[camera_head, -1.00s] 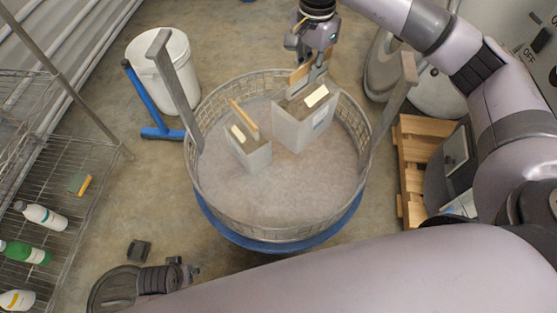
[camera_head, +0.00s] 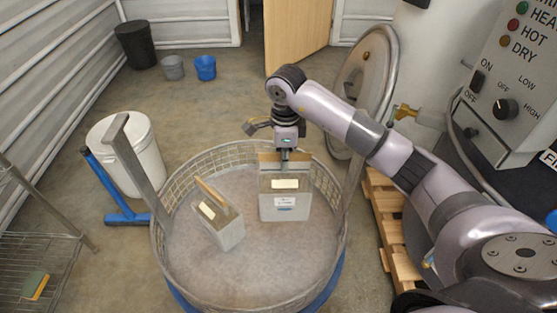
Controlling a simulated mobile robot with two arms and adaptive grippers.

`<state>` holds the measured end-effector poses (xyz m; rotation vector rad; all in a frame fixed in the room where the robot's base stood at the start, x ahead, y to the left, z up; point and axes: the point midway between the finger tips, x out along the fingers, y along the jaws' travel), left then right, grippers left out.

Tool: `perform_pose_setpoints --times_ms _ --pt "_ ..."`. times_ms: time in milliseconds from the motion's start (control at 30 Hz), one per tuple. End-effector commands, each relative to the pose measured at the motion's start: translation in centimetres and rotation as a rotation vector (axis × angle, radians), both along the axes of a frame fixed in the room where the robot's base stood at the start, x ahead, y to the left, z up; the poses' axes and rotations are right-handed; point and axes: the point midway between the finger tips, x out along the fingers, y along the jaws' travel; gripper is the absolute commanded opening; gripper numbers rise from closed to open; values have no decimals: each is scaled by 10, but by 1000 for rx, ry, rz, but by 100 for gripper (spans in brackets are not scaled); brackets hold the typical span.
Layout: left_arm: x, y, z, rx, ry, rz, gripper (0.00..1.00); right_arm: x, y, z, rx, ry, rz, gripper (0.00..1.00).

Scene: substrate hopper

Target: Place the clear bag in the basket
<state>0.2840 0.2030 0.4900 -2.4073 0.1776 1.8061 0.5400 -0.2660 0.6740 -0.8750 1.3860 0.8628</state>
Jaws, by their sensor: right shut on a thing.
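The basket (camera_head: 193,168) is a large round wire-mesh one with a pale floor, two upright metal posts and a blue base. A grey, clear-looking bag (camera_head: 270,208) with a tan top strip and white label is upright inside it, towards the back right. My right gripper (camera_head: 285,157) is shut on the top of this bag. Whether the bag's underside touches the basket floor I cannot tell. My left gripper is out of view.
A wooden pallet (camera_head: 385,215) and a control panel (camera_head: 513,95) are on the right. A wire shelf (camera_head: 30,255) is at lower left. The front of the basket floor is clear.

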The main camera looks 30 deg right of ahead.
Motion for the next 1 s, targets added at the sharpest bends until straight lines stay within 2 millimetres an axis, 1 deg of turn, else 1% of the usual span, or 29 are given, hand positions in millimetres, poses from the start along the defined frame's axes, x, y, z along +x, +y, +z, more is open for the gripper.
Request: perform_pose_setpoints --times_ms 33,200,300,400,500,667,767,900,1000 --pt "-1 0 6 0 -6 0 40 1 1 -12 3 -3 0 0" --pt "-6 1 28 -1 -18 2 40 1 1 -49 2 -3 1 0" --pt "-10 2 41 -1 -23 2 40 1 1 -68 4 -4 1 0" --pt "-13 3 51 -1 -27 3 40 1 1 -82 3 -6 2 0" --pt "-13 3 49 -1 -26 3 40 2 1 -89 2 -7 1 0" --pt "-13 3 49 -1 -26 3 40 2 1 -96 2 -8 2 0" --pt "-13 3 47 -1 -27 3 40 1 1 -105 3 -6 3 0" --pt "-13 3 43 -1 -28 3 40 1 1 -125 2 -4 1 0" --pt "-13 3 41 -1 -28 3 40 2 1 -134 4 -6 3 0"
